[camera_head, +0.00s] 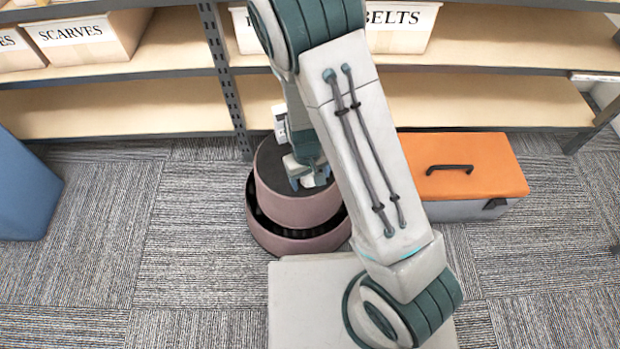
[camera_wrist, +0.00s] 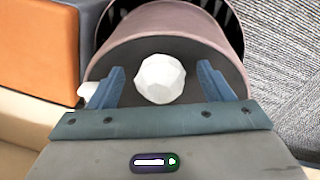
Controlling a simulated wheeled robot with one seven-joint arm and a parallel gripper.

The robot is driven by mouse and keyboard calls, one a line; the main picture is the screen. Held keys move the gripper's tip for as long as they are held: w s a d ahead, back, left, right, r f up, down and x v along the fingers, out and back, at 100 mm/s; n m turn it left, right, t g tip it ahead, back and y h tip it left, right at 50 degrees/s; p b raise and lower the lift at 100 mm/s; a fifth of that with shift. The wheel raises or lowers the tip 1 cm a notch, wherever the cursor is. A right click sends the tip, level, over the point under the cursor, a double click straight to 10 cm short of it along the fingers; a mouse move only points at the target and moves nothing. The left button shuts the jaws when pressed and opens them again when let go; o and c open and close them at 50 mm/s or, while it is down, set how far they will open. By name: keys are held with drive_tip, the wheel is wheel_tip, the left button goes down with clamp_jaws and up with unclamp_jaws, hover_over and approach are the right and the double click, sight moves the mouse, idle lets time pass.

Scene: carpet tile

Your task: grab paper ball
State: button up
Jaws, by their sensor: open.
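The white, faceted paper ball (camera_wrist: 160,79) shows in the wrist view, over the dark top of a round pink stool (camera_wrist: 172,22). My gripper (camera_wrist: 162,70) is open, with one blue finger on each side of the ball and a visible gap to both. Whether the ball touches the stool top is hard to tell from this angle.
An orange-lidded box (camera_head: 463,166) stands right of the stool. Shelves with labelled bins (camera_head: 83,38) run along the back. A blue bin (camera_head: 25,190) is at far left. A small white thing (camera_wrist: 88,91) shows beside the left finger. Carpet left of the stool is clear.

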drive_tip(key=c, duration=1)
drive_tip(key=shift+r, duration=0.1)
drive_tip(key=shift+c, duration=0.2)
